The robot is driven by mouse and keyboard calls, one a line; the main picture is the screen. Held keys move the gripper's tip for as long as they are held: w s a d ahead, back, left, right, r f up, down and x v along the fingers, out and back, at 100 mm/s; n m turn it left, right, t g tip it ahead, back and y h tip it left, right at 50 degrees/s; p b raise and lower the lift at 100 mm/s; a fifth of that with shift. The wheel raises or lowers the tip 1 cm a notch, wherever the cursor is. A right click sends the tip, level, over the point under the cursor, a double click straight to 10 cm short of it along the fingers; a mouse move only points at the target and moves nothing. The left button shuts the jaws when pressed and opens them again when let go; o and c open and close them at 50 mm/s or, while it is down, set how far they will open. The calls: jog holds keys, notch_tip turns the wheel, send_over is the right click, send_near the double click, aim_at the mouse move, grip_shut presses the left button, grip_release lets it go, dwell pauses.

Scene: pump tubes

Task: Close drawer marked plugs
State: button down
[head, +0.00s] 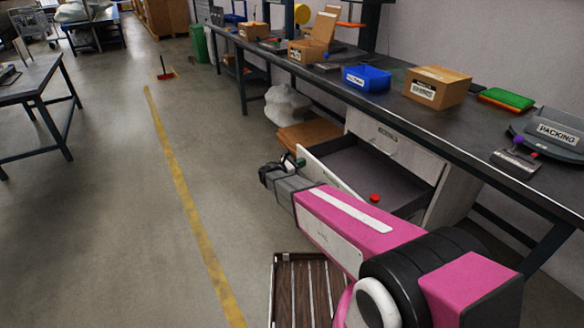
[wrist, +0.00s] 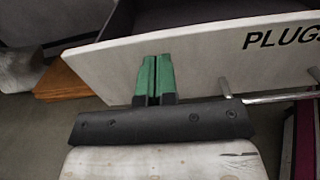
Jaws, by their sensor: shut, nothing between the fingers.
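The drawer marked PLUGS stands pulled out from the white cabinet under the long bench; its pale front panel (head: 330,173) faces the aisle. In the wrist view the same drawer front (wrist: 205,60) fills the upper part, with the PLUGS lettering at the right and a metal bar handle (wrist: 270,98) below it. My gripper (head: 299,163) is at the drawer front's left end in the head view. In the wrist view my gripper's green fingers (wrist: 153,65) are together and empty, in front of the panel left of the handle. I cannot tell whether they touch it.
A red round object (head: 375,198) lies in the drawer's dark interior. Above it is a closed drawer (head: 385,137). A brown wooden board (head: 305,136) and a white sack (head: 287,106) lie beyond the drawer. A slatted crate (head: 300,290) stands near my arm.

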aim_at(311, 159)
jog(key=shift+x, duration=1.55)
jog(key=shift+w, duration=0.1)
jog(key=x, duration=2.7)
jog(key=shift+d, duration=0.25)
jog(key=shift+w, duration=0.1)
